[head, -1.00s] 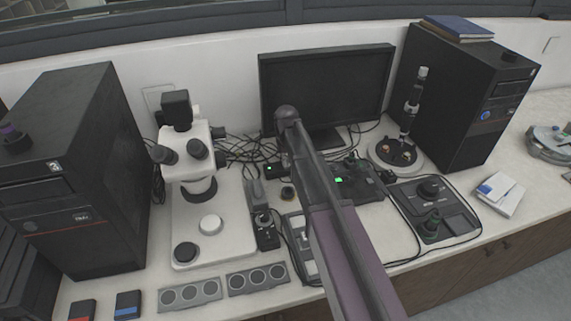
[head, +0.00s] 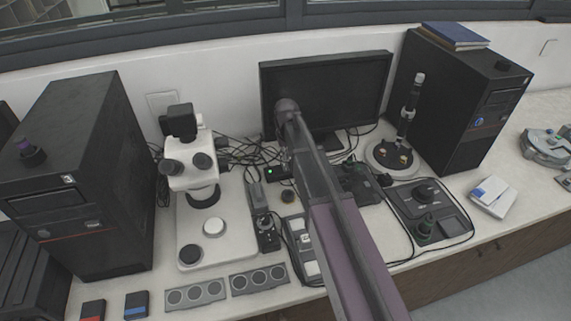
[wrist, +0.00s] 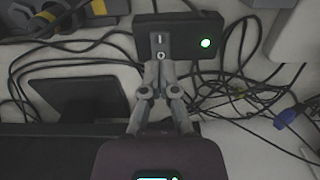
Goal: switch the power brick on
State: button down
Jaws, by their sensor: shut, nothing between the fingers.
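The power brick (wrist: 180,25) is a black box in the upper middle of the wrist view. Its face carries a small switch (wrist: 160,47) with light "I" and "O" marks, and a lit green lamp (wrist: 205,43) to the right. My gripper (wrist: 161,72) is shut and empty, its fingertips right at the lower edge of the brick below the switch. I cannot tell whether they touch it. My arm hides the gripper there.
Tangled black cables surround the brick. The monitor (head: 325,90) stands behind my arm. The white microscope (head: 190,165) stands to the left, and a black control box (head: 430,210) to the right. A blue connector (wrist: 287,115) lies at right in the wrist view.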

jog(key=shift+r+p, duration=0.8)
jog(key=shift+r, duration=0.25)
jog(key=s+d+m, duration=0.1)
jog(key=s+d, duration=0.4)
jog(key=s, duration=0.6)
jog(key=s+d+m, duration=0.1)
jog(key=s+d, duration=0.5)
jog(key=s, duration=0.5)
jog(key=shift+s, duration=0.35)
